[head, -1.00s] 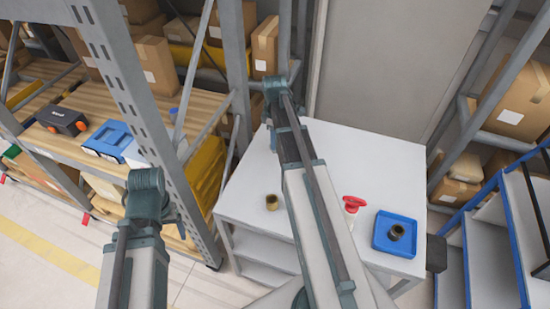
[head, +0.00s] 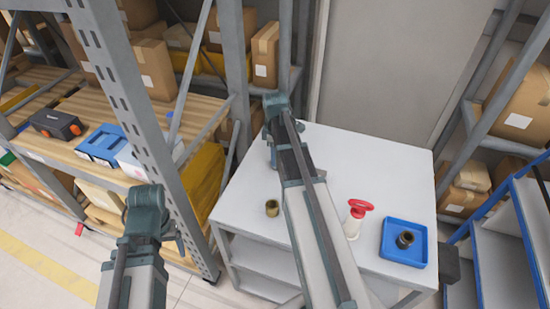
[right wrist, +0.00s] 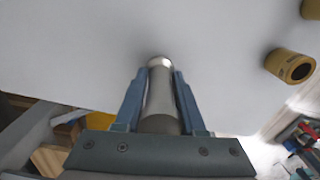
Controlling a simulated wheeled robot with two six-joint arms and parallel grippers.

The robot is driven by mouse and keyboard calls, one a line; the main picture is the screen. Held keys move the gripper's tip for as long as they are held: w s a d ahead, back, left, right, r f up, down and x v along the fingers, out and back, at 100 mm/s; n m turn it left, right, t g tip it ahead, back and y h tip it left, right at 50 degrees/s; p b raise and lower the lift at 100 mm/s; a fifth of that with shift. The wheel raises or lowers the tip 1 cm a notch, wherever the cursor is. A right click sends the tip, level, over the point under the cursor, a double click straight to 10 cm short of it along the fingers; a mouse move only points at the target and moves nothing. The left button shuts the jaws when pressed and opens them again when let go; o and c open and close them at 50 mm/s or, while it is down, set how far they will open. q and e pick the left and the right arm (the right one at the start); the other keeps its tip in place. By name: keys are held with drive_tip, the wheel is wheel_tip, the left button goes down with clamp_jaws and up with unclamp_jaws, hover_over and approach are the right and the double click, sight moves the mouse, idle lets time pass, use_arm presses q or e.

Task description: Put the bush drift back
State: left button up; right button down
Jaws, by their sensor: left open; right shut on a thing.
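My right gripper (right wrist: 160,78) is shut on a smooth grey metal cylinder, which looks like the bush drift (right wrist: 160,102). The cylinder lies lengthwise between the two blue fingers, its rounded end pointing away from my wrist, over the white tabletop (head: 350,160). I cannot tell whether it touches the top. In the head view my right arm reaches to the table's back left and mostly hides this gripper and the cylinder. My left gripper (head: 179,241) is open, left of the table, mostly hidden by its own arm.
A brass bush (head: 272,207) stands on the table left of my right arm; a brass bush (right wrist: 290,66) also shows in the right wrist view. Shelving flanks the table.

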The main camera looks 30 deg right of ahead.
drive_tip(key=shift+f, duration=0.2)
drive_tip(key=c, duration=0.5)
unclamp_jaws()
drive_tip(key=shift+r, duration=0.2)
wheel_tip(320, 180, up, 12)
drive_tip(key=p, duration=1.2)
